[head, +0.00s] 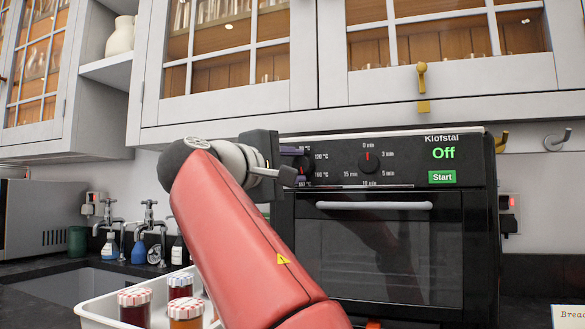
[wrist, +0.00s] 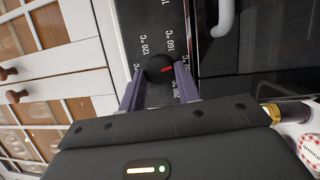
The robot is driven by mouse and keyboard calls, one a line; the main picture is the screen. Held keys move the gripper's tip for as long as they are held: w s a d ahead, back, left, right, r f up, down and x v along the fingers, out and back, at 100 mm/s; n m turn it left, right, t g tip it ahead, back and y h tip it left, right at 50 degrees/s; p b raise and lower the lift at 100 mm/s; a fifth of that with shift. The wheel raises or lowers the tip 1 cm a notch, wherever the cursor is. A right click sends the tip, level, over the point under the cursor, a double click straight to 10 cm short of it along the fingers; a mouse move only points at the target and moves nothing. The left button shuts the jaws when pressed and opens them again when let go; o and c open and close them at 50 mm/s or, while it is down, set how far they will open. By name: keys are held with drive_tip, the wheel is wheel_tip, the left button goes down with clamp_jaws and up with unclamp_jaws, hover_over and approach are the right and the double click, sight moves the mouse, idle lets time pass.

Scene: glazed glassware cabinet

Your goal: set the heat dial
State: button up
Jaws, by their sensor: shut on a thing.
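The heat dial (wrist: 158,69) is a round dark knob with a red mark, on the black oven panel (head: 405,165). In the wrist view, temperature labels such as 120 °C and 160 °C ring it. Its red mark points right in that picture, toward a label partly hidden by a finger. My gripper (wrist: 161,76) is shut on the dial, with one purple finger on each side. In the head view my gripper (head: 294,166) covers the dial. The oven display (head: 443,153) reads "Off" above a green Start button (head: 442,177).
A timer dial (head: 368,161) is right of my gripper. The oven door handle (head: 373,205) runs below the panel. Glazed cabinets (head: 455,85) hang above, with a brass latch (head: 422,80). A white tray (head: 98,318) with jars (head: 186,312) stands at lower left.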

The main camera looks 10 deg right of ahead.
drive_tip(key=shift+m+y, duration=0.3)
drive_tip(key=shift+m, duration=0.9)
drive_tip(key=o, duration=1)
drive_tip(key=shift+r, duration=0.1)
drive_tip(key=shift+c, duration=0.2)
drive_tip(key=v, duration=0.8)
drive_tip(key=shift+w, duration=0.15)
drive_tip(key=shift+r, duration=0.1)
